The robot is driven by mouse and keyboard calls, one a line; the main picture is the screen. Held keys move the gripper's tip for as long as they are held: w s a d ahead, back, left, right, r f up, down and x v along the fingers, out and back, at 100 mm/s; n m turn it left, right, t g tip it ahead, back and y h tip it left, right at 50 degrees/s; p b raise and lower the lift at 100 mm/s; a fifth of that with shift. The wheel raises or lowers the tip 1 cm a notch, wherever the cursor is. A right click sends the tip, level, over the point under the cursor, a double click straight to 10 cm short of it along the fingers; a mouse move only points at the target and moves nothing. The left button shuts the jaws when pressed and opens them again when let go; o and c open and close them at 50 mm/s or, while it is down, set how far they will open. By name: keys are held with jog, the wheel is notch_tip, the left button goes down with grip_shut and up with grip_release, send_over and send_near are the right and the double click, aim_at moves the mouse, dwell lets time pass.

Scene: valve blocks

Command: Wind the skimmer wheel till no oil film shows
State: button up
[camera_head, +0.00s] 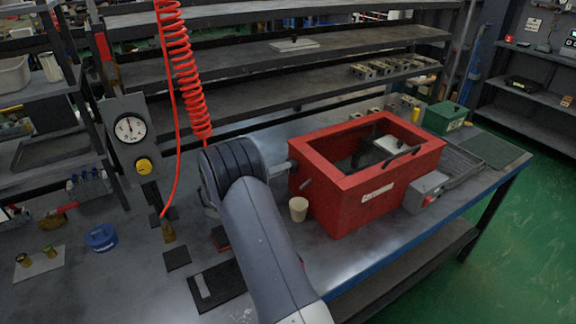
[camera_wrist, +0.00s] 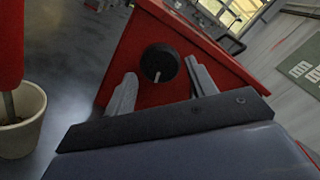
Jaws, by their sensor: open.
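A red open-topped tank (camera_head: 350,205) stands on the bench. Its inside is partly hidden by the rim, and I cannot tell whether an oil film shows there. In the wrist view, a round black wheel (camera_wrist: 160,63) with a white mark pointing down sits on the tank's red end wall (camera_wrist: 125,60). My gripper (camera_wrist: 162,85) is open, one finger on each side of the wheel in the picture. I cannot tell whether they touch it. In the head view, my arm ends at the tank's left end and the wheel is not clearly visible.
A cream cup (camera_head: 298,208) stands by the tank's left front corner, close beside my gripper; it shows in the wrist view (camera_wrist: 22,120). A red coiled hose (camera_head: 187,80) hangs behind my arm. A gauge panel (camera_head: 130,135) stands left, and a green box (camera_head: 445,117) right.

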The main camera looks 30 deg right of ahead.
aim_at(289, 173)
jog(key=shift+s+d, duration=0.1)
jog(key=shift+d, duration=1.75)
jog(key=shift+c, duration=0.5)
jog(key=c, duration=0.6)
jog(key=shift+f+m, duration=0.1)
jog(key=shift+m, duration=0.3)
